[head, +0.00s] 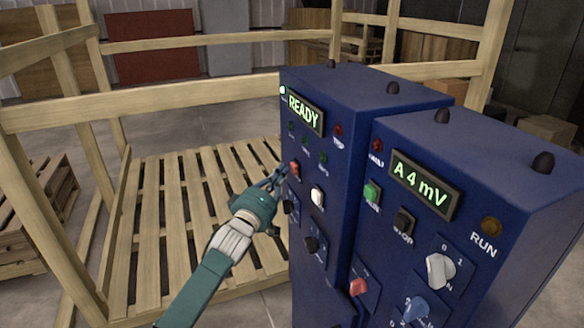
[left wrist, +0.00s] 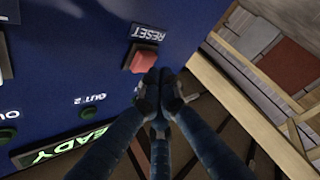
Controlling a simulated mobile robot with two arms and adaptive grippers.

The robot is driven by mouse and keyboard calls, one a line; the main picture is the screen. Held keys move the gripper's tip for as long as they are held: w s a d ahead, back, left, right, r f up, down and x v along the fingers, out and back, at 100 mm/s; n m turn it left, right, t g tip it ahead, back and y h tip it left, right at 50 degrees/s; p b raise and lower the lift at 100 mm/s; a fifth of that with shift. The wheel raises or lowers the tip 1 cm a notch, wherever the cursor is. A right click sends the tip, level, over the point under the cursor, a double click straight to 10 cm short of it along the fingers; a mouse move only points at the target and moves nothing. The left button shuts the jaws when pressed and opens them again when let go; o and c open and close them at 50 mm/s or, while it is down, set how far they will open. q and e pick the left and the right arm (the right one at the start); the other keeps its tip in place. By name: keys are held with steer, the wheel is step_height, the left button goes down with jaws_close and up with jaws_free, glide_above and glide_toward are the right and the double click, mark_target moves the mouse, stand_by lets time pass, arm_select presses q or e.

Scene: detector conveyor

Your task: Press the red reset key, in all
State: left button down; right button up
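The red reset key (head: 295,168) sits on the front of the left blue cabinet (head: 335,130), below the lit READY display (head: 305,110). In the left wrist view the red key (left wrist: 142,60) shows beside its RESET label (left wrist: 150,33). My left gripper (head: 278,180) is at the key, at its lower left in the head view. In the left wrist view its fingertips (left wrist: 160,84) are together with nothing between them, right by the key's edge. I cannot tell whether they touch it. My right gripper is not in view.
A white key (head: 317,196) and a black knob (head: 311,244) sit below the red key. The right cabinet, with an A 4 mV display (head: 425,185), carries a green key (head: 372,192) and a red switch (head: 357,287). A wooden pallet crate (head: 170,205) stands behind my left arm.

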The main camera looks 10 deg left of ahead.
arm_select(q)
steer(key=shift+s+a, duration=0.2)
steer(key=s+a, duration=0.1)
steer(key=a+p, duration=0.1)
steer(key=s+a+p, duration=0.1)
steer(key=a, duration=0.1)
steer(key=shift+s, duration=0.35)
stand_by(0.6)
